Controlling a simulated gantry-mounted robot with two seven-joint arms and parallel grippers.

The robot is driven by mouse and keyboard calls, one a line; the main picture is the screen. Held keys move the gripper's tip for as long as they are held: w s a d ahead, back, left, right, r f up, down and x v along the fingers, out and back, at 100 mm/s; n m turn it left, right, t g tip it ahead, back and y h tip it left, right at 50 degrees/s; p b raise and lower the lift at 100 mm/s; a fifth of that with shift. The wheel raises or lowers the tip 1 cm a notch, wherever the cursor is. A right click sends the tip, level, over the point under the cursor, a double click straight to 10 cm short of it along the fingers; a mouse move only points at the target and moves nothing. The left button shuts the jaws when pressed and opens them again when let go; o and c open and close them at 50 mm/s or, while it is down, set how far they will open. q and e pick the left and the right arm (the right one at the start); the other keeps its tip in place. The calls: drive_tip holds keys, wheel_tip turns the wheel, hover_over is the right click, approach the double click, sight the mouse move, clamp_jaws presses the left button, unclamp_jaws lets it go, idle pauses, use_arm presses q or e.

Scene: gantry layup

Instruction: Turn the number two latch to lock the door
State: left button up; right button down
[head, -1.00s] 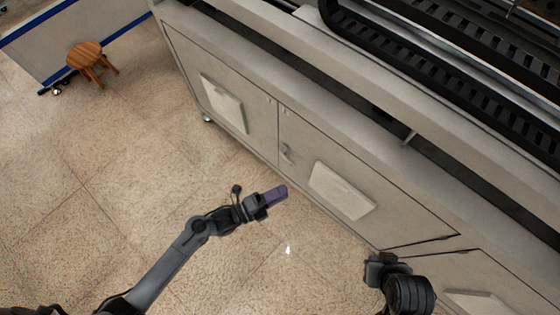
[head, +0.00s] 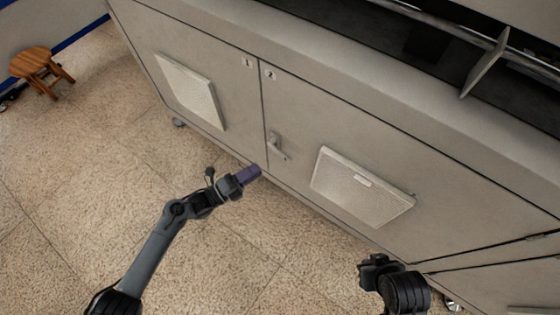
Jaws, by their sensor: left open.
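The number two door (head: 350,130) is a grey cabinet door marked with a small "2" label (head: 271,74) at its upper left corner. Its latch (head: 277,146) is a small metal handle near the door's left edge, slanting down to the right. The door looks flush with the cabinet front. My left gripper (head: 252,173) is open, with its purple fingers just below and left of the latch in the picture, apart from it; nothing shows between them. My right gripper (head: 370,268) is at the lower right, below the vented panel; its fingers are not clear.
The number one door (head: 215,75) adjoins on the left. Vented panels sit on both doors, one on the number two door (head: 362,187). A wooden stool (head: 40,67) stands at far left. The speckled floor (head: 110,190) before the cabinet is clear.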

sight(281, 152)
use_arm(q)
drive_tip(key=shift+w+f+b+x, duration=0.1)
drive_tip(key=shift+b+x, duration=0.95)
drive_tip(key=shift+x, duration=1.75)
drive_tip(key=shift+w+f+b+x, duration=0.15)
drive_tip(key=shift+b+x, duration=0.9)
drive_tip(key=shift+x, duration=1.8)
drive_tip(key=shift+a, duration=0.15)
clamp_jaws()
